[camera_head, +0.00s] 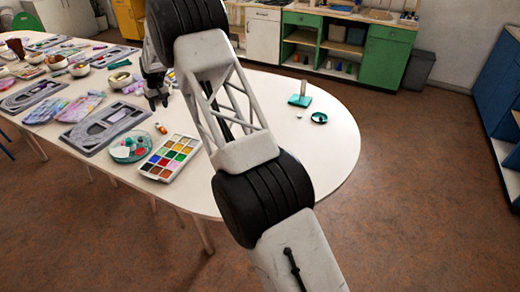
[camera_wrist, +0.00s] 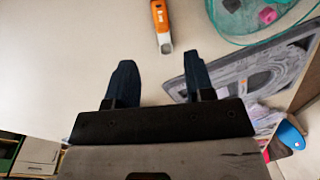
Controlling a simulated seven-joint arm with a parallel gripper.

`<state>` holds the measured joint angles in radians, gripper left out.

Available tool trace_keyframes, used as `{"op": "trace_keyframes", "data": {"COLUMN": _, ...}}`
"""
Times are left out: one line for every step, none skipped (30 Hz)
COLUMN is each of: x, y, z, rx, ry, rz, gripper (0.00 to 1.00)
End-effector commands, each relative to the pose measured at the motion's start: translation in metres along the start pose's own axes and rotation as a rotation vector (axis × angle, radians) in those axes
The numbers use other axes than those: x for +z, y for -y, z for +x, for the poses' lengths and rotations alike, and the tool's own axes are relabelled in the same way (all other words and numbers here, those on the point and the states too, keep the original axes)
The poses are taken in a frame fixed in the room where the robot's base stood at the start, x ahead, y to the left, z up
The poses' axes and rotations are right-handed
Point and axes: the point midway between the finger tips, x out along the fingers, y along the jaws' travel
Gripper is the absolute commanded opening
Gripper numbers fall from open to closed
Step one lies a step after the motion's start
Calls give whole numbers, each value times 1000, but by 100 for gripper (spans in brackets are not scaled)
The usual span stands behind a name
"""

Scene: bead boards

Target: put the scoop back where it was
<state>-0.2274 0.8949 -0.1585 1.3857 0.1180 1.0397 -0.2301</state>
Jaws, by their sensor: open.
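My gripper (camera_head: 157,102) is low over the white table, just beyond the orange tool in the head view. In the wrist view its two dark fingers (camera_wrist: 161,85) are apart with only bare table between them. A small orange tool with a pale end (camera_wrist: 161,25) lies on the table ahead of the fingertips, not touching them. It also shows in the head view (camera_head: 160,128), beside a clear teal dish. It may be the scoop; its shape is too small to be sure.
The teal dish (camera_head: 128,148) holds beads and sits close to the tool. A grey bead board (camera_head: 100,130) lies to its left, a colour-filled tray (camera_head: 170,157) to its right. More boards and bowls crowd the far left. The table's rounded right end is mostly clear, with a teal stand (camera_head: 300,100).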

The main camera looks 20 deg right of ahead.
Motion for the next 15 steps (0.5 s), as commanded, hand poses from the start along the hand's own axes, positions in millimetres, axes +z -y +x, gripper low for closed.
{"op": "trace_keyframes", "data": {"x": 2, "y": 0, "z": -4, "rx": 1, "ry": -2, "rz": 1, "gripper": 49}}
{"op": "trace_keyframes", "data": {"x": 3, "y": -1, "z": -6, "rx": 1, "ry": -3, "rz": 2, "gripper": 49}}
{"op": "trace_keyframes", "data": {"x": 5, "y": -1, "z": -9, "rx": 2, "ry": -3, "rz": 4, "gripper": 49}}
{"op": "trace_keyframes", "data": {"x": 7, "y": -2, "z": -12, "rx": 2, "ry": -4, "rz": 5, "gripper": 49}}
{"op": "trace_keyframes", "data": {"x": 10, "y": -2, "z": -16, "rx": 3, "ry": -5, "rz": 7, "gripper": 49}}
{"op": "trace_keyframes", "data": {"x": 14, "y": -3, "z": -22, "rx": 4, "ry": -8, "rz": 10, "gripper": 49}}
{"op": "trace_keyframes", "data": {"x": 17, "y": -3, "z": -27, "rx": 5, "ry": -10, "rz": 12, "gripper": 49}}
{"op": "trace_keyframes", "data": {"x": 20, "y": -4, "z": -32, "rx": 6, "ry": -11, "rz": 15, "gripper": 49}}
{"op": "trace_keyframes", "data": {"x": 26, "y": -4, "z": -40, "rx": 7, "ry": -14, "rz": 19, "gripper": 49}}
{"op": "trace_keyframes", "data": {"x": 31, "y": -5, "z": -46, "rx": 8, "ry": -16, "rz": 22, "gripper": 49}}
{"op": "trace_keyframes", "data": {"x": 35, "y": -6, "z": -52, "rx": 10, "ry": -18, "rz": 25, "gripper": 49}}
{"op": "trace_keyframes", "data": {"x": 42, "y": -6, "z": -61, "rx": 11, "ry": -20, "rz": 29, "gripper": 49}}
{"op": "trace_keyframes", "data": {"x": 48, "y": -7, "z": -67, "rx": 12, "ry": -22, "rz": 32, "gripper": 49}}
{"op": "trace_keyframes", "data": {"x": 53, "y": -7, "z": -74, "rx": 14, "ry": -25, "rz": 36, "gripper": 49}}
{"op": "trace_keyframes", "data": {"x": 61, "y": -8, "z": -82, "rx": 16, "ry": -26, "rz": 40, "gripper": 49}}
